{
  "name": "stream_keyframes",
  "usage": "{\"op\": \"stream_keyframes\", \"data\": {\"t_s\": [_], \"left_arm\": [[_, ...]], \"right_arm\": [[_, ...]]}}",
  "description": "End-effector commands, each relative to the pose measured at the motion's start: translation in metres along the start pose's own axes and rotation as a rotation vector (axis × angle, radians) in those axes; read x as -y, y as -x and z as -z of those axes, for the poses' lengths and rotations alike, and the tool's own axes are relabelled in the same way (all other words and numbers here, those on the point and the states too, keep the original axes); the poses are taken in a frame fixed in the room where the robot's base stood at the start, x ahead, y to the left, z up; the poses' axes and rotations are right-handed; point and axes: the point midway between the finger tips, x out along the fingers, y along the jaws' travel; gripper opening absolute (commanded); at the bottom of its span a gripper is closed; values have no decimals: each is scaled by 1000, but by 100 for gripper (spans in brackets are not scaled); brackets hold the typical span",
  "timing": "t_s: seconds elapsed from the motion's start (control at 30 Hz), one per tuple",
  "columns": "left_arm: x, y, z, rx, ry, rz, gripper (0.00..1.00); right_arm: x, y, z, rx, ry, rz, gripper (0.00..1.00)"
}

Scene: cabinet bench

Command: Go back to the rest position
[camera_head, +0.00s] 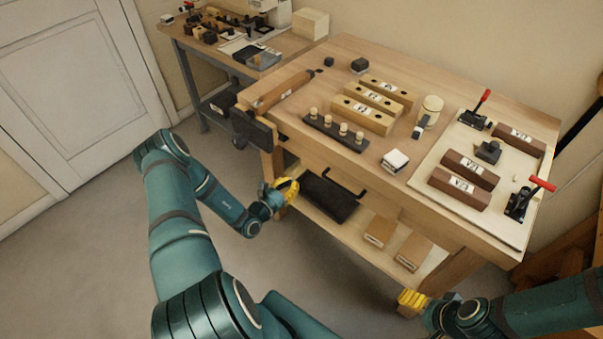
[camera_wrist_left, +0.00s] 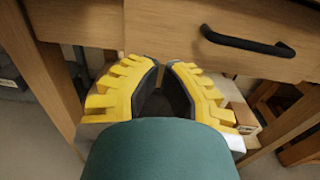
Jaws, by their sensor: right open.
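My left gripper (camera_head: 287,190) has yellow fingers and hangs in front of the workbench, left of the drawer handle. In the left wrist view my left gripper (camera_wrist_left: 163,64) has its fingertips close together, and nothing shows held between them. My right gripper (camera_head: 411,301) is low at the bench's front right, with its yellow fingers pointing left. It is open, and I see nothing in it.
The workbench (camera_head: 440,95) carries wooden blocks, a dark peg rack (camera_head: 336,132) and red-handled clamps (camera_head: 524,199). The drawer handle (camera_head: 344,184) juts out at the front; it also shows in the left wrist view (camera_wrist_left: 248,43). Open floor (camera_head: 95,245) lies to the left.

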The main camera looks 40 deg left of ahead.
Motion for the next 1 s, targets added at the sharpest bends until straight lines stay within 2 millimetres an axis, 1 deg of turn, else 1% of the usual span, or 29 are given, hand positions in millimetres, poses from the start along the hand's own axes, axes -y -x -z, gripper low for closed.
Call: {"op": "stream_keyframes", "data": {"t_s": [0.03, 0.1, 0.23, 0.37, 0.53, 0.57, 0.63, 0.67, 0.73, 0.77, 0.8, 0.83, 0.87, 0.9, 0.93, 0.97, 1.0], "left_arm": [[-1, 9, -1, -1, 1, -2, 0], [0, 19, 0, -2, 1, -1, 0], [0, 30, 0, 0, 1, -1, 0], [0, 34, 0, 0, 1, 0, 0], [1, 34, 0, -1, 1, 4, 0], [4, 33, 0, -2, 1, 12, 0], [16, 30, -2, -11, 2, 59, 0], [24, 28, -3, -17, 1, 94, 0], [54, 22, -6, -41, -2, 212, 0], [72, 20, -8, -55, -5, 278, 0], [96, 20, -10, -78, -15, 378, 0], [116, 21, -12, -96, -27, 461, 0], [137, 24, -14, -118, -42, 548, 0], [165, 31, -15, -148, -70, 669, 0], [184, 38, -17, -171, -96, 761, 0], [203, 47, -17, -196, -128, 855, 0], [227, 61, -18, -226, -182, 983, 0]], "right_arm": [[1, 3, 0, 2, -1, 0, 86], [1, 4, -1, 3, -1, 0, 86], [1, 5, -1, 3, -2, 0, 86], [1, 5, -1, 4, -2, 0, 86], [1, 5, -1, 4, -2, 0, 86], [1, 5, -1, 4, -2, 0, 86], [1, 5, -1, 4, -1, 0, 86], [1, 5, -1, 4, -1, 0, 86], [1, 5, -1, 4, -1, 0, 86], [1, 5, -1, 4, -1, 0, 86], [1, 5, -1, 4, -1, 0, 86], [1, 5, -1, 4, -1, 0, 86], [1, 5, -1, 4, -1, 0, 86], [1, 5, -1, 4, -1, 0, 86], [1, 5, -1, 4, -1, 0, 86], [1, 5, -1, 4, -1, 0, 86], [1, 5, -1, 4, -1, -1, 86]]}}
